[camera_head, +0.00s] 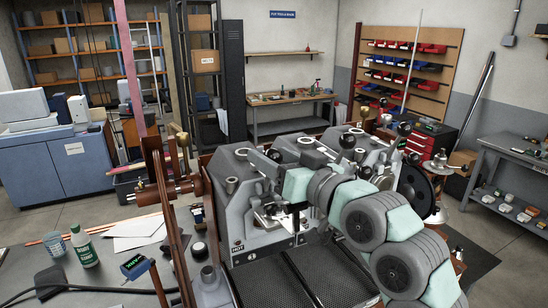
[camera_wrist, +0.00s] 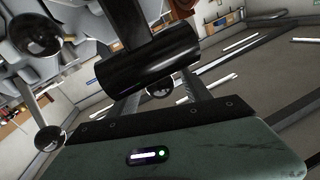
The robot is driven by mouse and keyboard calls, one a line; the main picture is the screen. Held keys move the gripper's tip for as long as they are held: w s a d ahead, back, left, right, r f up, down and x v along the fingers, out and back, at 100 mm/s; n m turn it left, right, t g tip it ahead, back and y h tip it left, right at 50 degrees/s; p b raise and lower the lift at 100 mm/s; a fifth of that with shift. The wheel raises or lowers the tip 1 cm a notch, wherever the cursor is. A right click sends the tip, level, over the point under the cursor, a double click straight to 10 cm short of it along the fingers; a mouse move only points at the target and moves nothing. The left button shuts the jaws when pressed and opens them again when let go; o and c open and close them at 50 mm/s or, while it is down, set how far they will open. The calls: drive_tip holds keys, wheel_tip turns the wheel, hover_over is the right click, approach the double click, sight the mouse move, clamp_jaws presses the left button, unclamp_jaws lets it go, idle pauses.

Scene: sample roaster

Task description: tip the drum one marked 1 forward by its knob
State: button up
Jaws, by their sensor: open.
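The sample roaster (camera_head: 236,190) stands mid-picture in the head view as a row of grey drum housings. Black ball knobs (camera_head: 347,140) rise along the row. I cannot read a number 1 on any drum. My gripper (camera_head: 264,188) is by the nearest housing, beside a black knob (camera_head: 273,155); the arm hides part of the row. In the wrist view a thick black cylinder (camera_wrist: 150,68) lies across the front of my open gripper, and a dark round knob (camera_wrist: 162,90) shows behind it. Contact cannot be told. Other black knobs (camera_wrist: 36,34) are at left.
Black perforated trays (camera_head: 325,270) lie in front of the housings. A copper-coloured post and fitting (camera_head: 180,188) stand close at the left. A black disc (camera_head: 415,185) sits at the row's right end.

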drive_tip(key=shift+c, duration=0.3)
clamp_jaws()
idle(0.3)
idle(0.8)
